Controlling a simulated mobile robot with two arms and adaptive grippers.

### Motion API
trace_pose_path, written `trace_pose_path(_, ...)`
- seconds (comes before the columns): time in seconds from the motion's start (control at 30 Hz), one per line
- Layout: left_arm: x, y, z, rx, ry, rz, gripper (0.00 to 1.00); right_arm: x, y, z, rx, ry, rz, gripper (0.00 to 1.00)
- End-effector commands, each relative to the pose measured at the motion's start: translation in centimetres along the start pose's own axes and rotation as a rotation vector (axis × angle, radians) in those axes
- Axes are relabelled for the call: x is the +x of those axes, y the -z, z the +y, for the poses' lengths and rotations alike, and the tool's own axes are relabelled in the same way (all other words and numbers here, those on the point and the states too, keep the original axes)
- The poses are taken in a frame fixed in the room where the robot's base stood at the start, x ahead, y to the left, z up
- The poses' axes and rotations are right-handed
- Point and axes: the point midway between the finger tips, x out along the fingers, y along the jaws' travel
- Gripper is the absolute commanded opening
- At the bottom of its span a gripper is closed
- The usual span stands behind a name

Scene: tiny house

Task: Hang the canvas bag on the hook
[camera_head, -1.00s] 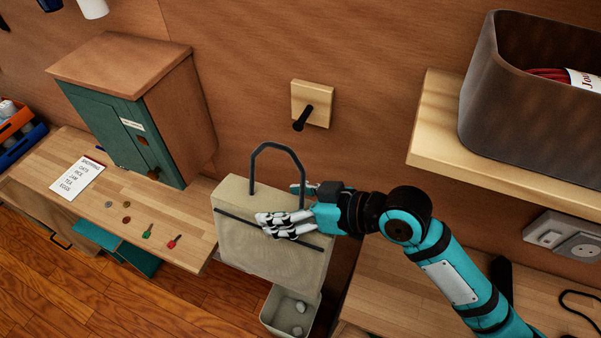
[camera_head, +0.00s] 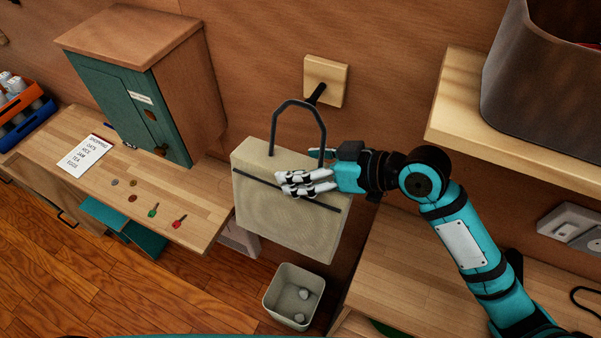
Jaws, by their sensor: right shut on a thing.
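The beige canvas bag (camera_head: 285,221) hangs upright in the air in front of the wall, with a dark stripe across its front. Its dark loop handle (camera_head: 296,104) stands up above it. My right gripper (camera_head: 303,183) is shut on the upper right part of the bag. The dark peg hook (camera_head: 317,94) sticks out of a square wooden plate (camera_head: 333,78) on the wall. The top of the handle overlaps the hook's tip in the picture; I cannot tell whether they touch or whether the loop is around it. My left gripper is not in view.
A green-doored wooden cabinet (camera_head: 137,98) stands on the counter (camera_head: 190,198) at left, near a shopping list (camera_head: 84,156), coins and keys. A small bin (camera_head: 294,296) is below the bag. A wooden shelf (camera_head: 465,110) with a dark basket (camera_head: 540,90) juts out at right.

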Motion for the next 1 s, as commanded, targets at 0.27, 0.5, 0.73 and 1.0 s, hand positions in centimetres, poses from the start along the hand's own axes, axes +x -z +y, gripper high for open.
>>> trace_pose_path(0.27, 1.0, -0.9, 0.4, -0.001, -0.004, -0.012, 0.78, 0.1, 0.3, 1.7, 0.000, 0.000, 0.003, 0.26)
trace_pose_path(0.5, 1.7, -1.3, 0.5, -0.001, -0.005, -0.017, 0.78, 0.2, 0.5, 3.0, 0.000, 0.000, 0.004, 0.26)
trace_pose_path(0.73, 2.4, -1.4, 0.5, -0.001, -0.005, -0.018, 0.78, 0.2, 0.8, 4.4, 0.000, -0.001, 0.005, 0.26)
trace_pose_path(1.0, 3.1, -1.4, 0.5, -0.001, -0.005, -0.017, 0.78, 0.5, 0.7, 5.8, 0.001, 0.000, 0.003, 0.26)
